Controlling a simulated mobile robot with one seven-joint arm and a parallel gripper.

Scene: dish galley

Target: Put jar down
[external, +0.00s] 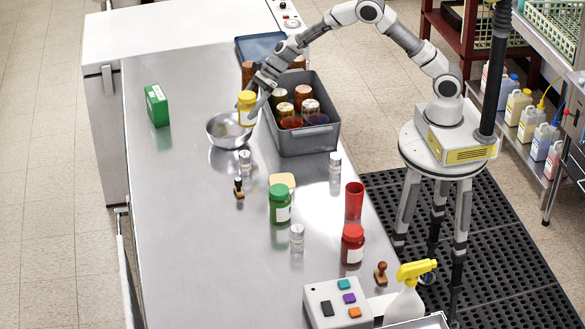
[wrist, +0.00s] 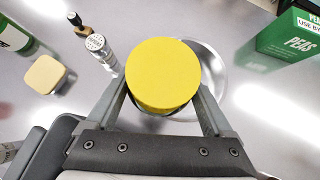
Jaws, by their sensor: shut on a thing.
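A jar with a yellow lid (external: 246,98) is held upright in my gripper (external: 259,92) at the far part of the steel counter. In the wrist view the yellow lid (wrist: 162,75) fills the space between my two fingers (wrist: 162,108), which close on its sides. A steel bowl (external: 229,130) is just below and beside the jar in the external view. In the wrist view the bowl (wrist: 213,75) shows partly behind the lid. The jar's base and its exact height above the counter or bowl are hard to tell.
A grey crate (external: 310,140) with several jars stands right of the bowl. A green box (external: 157,106) is to the left. A stamp (external: 239,189), a small clear shaker (external: 245,161) and a green jar (external: 280,205) stand nearer. The counter's left side (external: 180,230) is clear.

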